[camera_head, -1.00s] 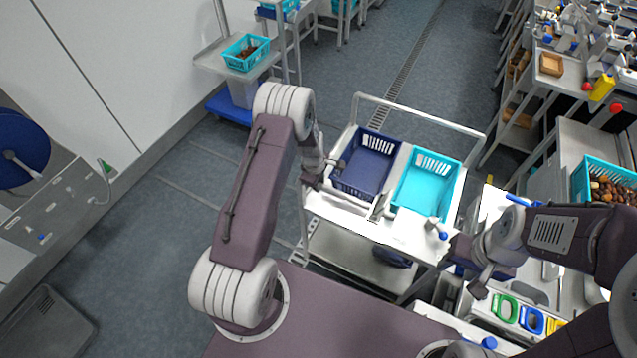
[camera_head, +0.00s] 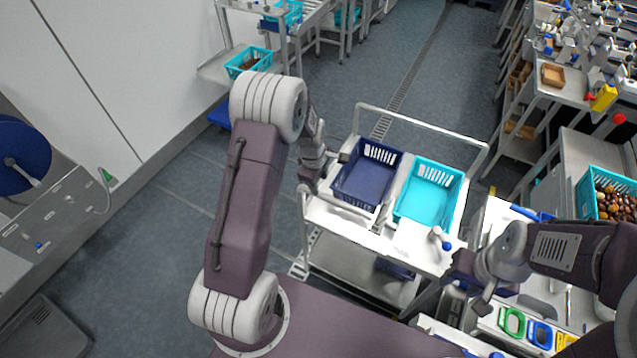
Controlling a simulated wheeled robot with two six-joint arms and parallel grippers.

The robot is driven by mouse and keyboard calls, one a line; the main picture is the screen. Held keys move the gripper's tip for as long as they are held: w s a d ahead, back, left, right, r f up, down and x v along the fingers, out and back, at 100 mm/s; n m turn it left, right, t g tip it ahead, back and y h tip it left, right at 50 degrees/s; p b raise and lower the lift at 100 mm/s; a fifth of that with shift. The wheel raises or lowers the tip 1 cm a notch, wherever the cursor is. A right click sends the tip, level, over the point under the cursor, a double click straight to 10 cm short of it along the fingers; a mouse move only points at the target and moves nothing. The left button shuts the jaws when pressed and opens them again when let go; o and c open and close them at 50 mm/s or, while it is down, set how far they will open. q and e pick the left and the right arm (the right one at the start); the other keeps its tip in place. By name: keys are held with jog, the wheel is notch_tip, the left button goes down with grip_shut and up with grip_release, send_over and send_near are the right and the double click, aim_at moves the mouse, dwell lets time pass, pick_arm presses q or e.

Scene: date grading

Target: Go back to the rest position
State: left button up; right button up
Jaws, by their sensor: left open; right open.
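My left gripper (camera_head: 322,178) is beside the left edge of a white trolley (camera_head: 335,218), near a dark blue crate (camera_head: 368,176). It holds nothing that I can see, and my own wrist partly hides its fingers. My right gripper (camera_head: 474,298) is right of the trolley, above the worktable with coloured trays. It is open and looks empty. The dark blue crate and a cyan crate (camera_head: 430,192) stand side by side on the trolley top, and both look empty.
A blue-tipped tool (camera_head: 441,238) lies on the trolley's front right corner. A cyan crate of dates (camera_head: 609,196) stands on the right bench. Green, blue and yellow trays (camera_head: 540,334) lie at the lower right.

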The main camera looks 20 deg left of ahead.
pick_arm(q)
jog(key=shift+r, duration=0.3)
jog(key=shift+f, duration=0.15)
jog(key=s+d+m+b, duration=0.2)
jog(key=s+m+b, duration=0.2)
jog(key=s+m, duration=0.4)
jog(key=s+d+m+g+b, duration=0.1)
jog(key=s+d+m+b, duration=0.2)
jog(key=s+m+b, duration=0.2)
jog(key=s+f+m, duration=0.1)
jog(key=s+m, duration=0.2)
jog(key=s, duration=0.3)
jog(key=shift+s+d+m, duration=0.15)
jog(key=shift+d+m, duration=0.05)
jog(key=shift+m, duration=0.2)
